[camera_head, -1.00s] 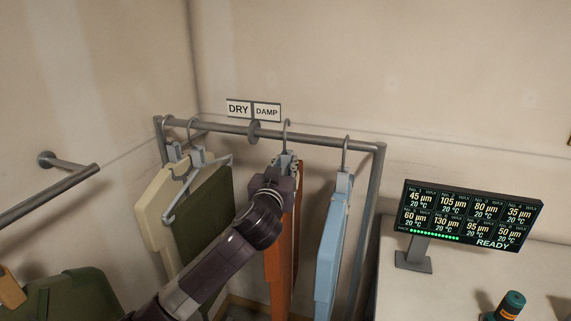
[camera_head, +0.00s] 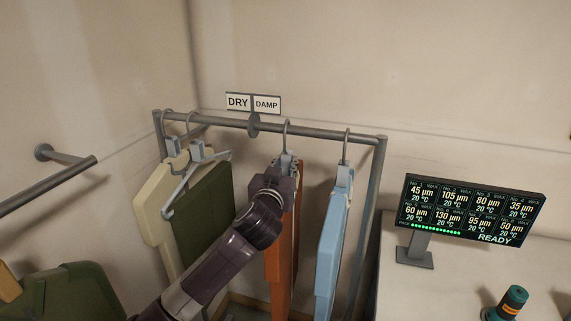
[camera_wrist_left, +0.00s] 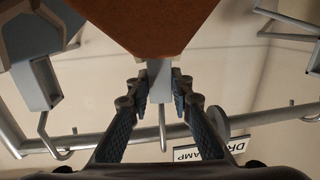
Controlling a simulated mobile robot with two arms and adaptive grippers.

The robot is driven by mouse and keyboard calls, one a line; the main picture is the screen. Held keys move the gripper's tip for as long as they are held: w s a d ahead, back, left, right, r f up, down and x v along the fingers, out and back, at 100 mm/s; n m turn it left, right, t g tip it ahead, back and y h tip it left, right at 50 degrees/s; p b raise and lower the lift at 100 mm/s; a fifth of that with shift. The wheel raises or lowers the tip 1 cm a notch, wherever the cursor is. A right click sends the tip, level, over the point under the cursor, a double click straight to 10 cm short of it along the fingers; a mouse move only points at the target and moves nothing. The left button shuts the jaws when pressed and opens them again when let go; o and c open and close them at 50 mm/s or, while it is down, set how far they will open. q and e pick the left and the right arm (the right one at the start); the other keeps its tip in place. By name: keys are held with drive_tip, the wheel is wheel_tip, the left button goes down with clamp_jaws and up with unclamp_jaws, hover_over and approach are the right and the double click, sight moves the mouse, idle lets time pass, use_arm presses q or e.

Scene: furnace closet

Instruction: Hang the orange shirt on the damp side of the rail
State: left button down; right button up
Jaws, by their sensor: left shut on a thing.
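The orange shirt (camera_head: 281,262) hangs from its hanger at the rail (camera_head: 305,131), just right of the round divider disc (camera_head: 253,125), on the side under the DAMP sign (camera_head: 267,104). My left gripper (camera_head: 287,165) is at the top of the shirt, shut on the hanger's grey block (camera_wrist_left: 160,80). In the left wrist view the orange cloth (camera_wrist_left: 135,22) is above the fingers, and the hook runs to the rail. Whether the hook bears on the rail is hard to tell. My right gripper is not in view.
A light blue shirt (camera_head: 333,240) hangs right of the orange one. A cream shirt (camera_head: 157,205) and a dark green shirt (camera_head: 205,215) hang under the DRY sign (camera_head: 238,102). A gauge display (camera_head: 470,210) stands at right. A wall bar (camera_head: 45,188) is at left.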

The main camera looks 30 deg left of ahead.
use_arm(q)
drive_tip(key=shift+f, duration=0.15)
idle(0.5)
drive_tip(key=c, duration=1.7)
unclamp_jaws()
drive_tip(key=shift+o, duration=0.2)
drive_tip(key=shift+f, duration=0.15)
drive_tip(key=v, duration=1.2)
drive_tip(key=shift+a, duration=0.1)
